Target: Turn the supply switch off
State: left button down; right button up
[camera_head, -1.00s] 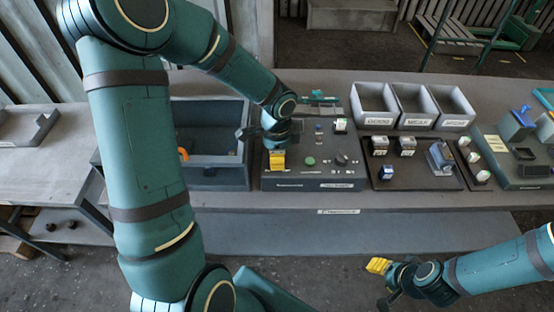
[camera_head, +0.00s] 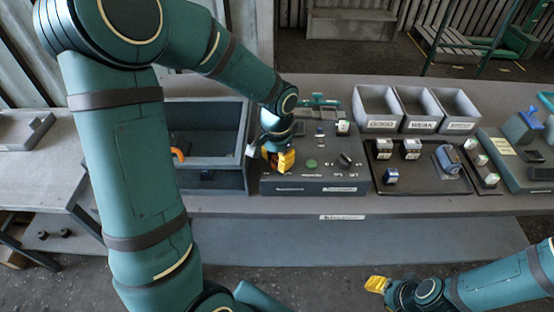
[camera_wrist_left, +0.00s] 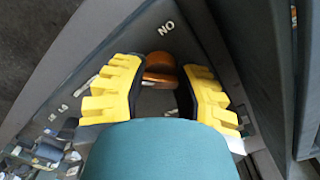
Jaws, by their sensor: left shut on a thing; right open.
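The control box (camera_head: 320,178) stands on the bench in the head view, with a green button, a black knob and small labels on its top. The supply switch shows as an orange-brown handle (camera_wrist_left: 160,60) in the left wrist view, next to a label reading ON upside down. My left gripper (camera_head: 279,160) is down on the left part of the box, its yellow fingers (camera_wrist_left: 160,78) shut on the switch handle. The gripper hides the switch in the head view. My right gripper (camera_head: 378,285) is open and empty in front of the bench.
An open grey bin (camera_head: 205,147) stands left of the box. Right of it are a dark tray (camera_head: 420,182) with several small parts and three labelled grey bins (camera_head: 422,125) behind. A green-grey station (camera_head: 508,155) is at the far right.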

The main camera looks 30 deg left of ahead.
aim_at(277, 158)
dwell(0.4)
pick_arm(q)
jog(key=c, duration=0.6)
grip_release()
notch_tip(277, 158, up, 12)
dwell(0.6)
